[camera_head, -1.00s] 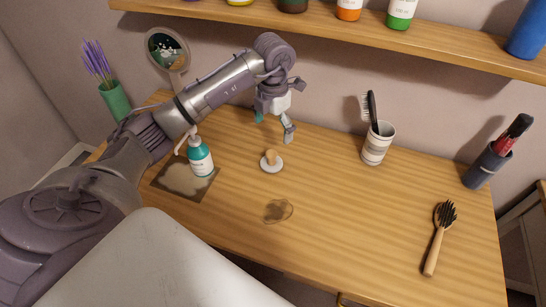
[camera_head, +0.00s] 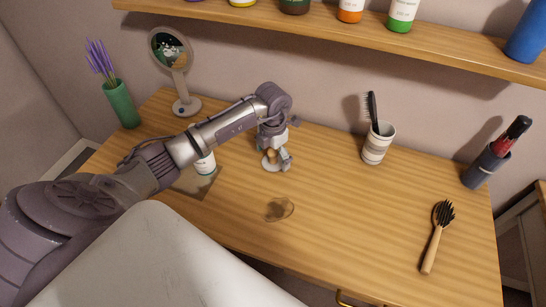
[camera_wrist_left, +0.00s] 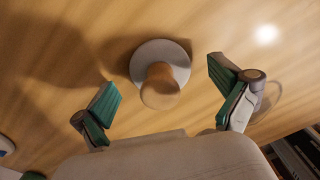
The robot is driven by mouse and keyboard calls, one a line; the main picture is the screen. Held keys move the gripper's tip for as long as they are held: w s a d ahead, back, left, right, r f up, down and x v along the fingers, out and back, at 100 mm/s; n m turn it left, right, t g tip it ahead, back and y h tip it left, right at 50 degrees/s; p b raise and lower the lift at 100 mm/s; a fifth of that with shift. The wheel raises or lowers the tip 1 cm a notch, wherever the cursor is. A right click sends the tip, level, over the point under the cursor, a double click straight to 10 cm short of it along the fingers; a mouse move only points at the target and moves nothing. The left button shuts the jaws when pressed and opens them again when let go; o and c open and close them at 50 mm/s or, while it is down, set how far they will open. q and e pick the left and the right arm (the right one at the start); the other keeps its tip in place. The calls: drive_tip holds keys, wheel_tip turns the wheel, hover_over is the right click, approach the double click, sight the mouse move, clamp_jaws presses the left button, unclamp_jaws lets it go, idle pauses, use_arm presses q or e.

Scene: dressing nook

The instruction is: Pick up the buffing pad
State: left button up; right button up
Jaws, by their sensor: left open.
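The buffing pad (camera_head: 270,165) is a white round disc with a wooden knob, standing on the wooden table with its knob up. In the left wrist view the pad (camera_wrist_left: 160,84) lies between and a little beyond the two green-padded fingers. My left gripper (camera_head: 273,156) is right at the pad in the head view and partly hides it. In the left wrist view this gripper (camera_wrist_left: 165,95) is open, with a finger on each side of the knob and a gap to each. My right gripper is not in view.
A pump bottle (camera_head: 205,164) on a dark mat (camera_head: 200,188) stands left of the pad, partly behind my arm. A brown stain (camera_head: 279,209) lies in front. A striped cup with a comb (camera_head: 377,145) and a hairbrush (camera_head: 437,236) are to the right. A shelf (camera_head: 330,30) runs above.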

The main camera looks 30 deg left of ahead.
use_arm(q)
drive_tip(key=c, duration=1.5)
drive_tip(key=shift+s, duration=0.1)
drive_tip(key=shift+c, duration=1.6)
drive_tip(key=shift+s, duration=0.1)
